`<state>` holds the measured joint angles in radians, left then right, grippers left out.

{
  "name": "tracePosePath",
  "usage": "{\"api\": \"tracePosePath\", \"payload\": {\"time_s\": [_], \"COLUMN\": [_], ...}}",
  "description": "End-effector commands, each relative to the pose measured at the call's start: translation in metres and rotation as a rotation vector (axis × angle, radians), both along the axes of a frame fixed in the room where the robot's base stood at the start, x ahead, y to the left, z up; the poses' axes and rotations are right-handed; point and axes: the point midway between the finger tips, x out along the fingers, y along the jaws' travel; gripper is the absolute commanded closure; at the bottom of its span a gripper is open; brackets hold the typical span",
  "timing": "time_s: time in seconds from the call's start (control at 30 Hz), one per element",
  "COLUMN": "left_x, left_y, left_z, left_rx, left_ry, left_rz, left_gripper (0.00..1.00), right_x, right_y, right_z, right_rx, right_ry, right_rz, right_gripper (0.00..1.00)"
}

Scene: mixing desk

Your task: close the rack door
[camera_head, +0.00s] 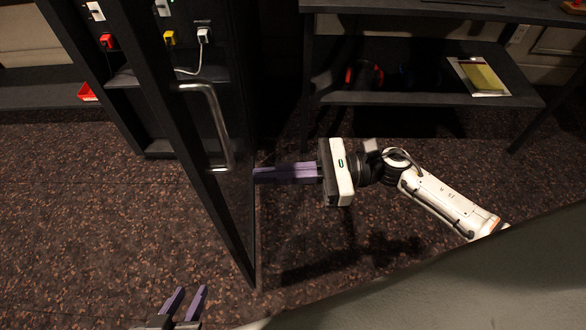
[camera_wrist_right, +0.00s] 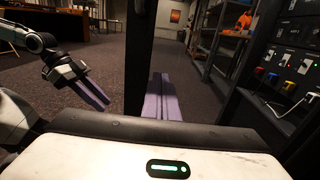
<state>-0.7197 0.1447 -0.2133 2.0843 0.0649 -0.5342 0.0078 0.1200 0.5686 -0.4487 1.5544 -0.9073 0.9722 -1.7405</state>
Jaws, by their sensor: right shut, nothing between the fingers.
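The rack door (camera_head: 236,222) is a tall black panel standing open, swung out from the rack (camera_head: 125,75). A curved metal handle (camera_head: 216,125) is on it. In the right wrist view the door (camera_wrist_right: 140,60) is a dark upright panel just ahead of my fingers. My right gripper (camera_head: 256,174) is shut and empty, its purple fingertips at the door's right side; I cannot tell whether they touch it. They also show in the right wrist view (camera_wrist_right: 158,80). My left gripper (camera_head: 190,292) is at the bottom of the head view, fingers apart and empty, clear of the door.
The rack holds red, yellow and white plugs (camera_head: 204,36) with a white cable. A dark desk (camera_head: 430,98) with a lower shelf stands at the upper right, a yellow-green booklet (camera_head: 482,77) on it. Carpet left of the door is clear.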

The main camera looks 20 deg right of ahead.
Motion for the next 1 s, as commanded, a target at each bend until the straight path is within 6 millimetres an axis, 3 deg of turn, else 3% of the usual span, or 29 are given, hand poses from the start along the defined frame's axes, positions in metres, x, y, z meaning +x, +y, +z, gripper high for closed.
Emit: {"api": "tracePosePath", "payload": {"time_s": [0.2, 0.4, 1.0], "left_x": [0.001, 0.003, 0.002], "left_y": [0.001, 0.002, 0.002], "left_z": [0.0, 0.002, 0.001], "left_rx": [0.009, 0.011, 0.013], "left_ry": [0.004, 0.001, 0.004], "left_rz": [-0.004, -0.005, -0.005], "left_gripper": [0.69, 0.69, 0.69], "right_x": [0.01, 0.015, 0.017], "right_y": [0.041, 0.06, 0.069], "right_z": [0.002, 0.001, 0.0], "right_rx": [0.003, 0.001, 0.002], "right_ry": [0.001, 0.002, 0.003], "right_rz": [0.0, -0.001, -0.029], "right_gripper": [1.0, 1.0, 1.0]}}
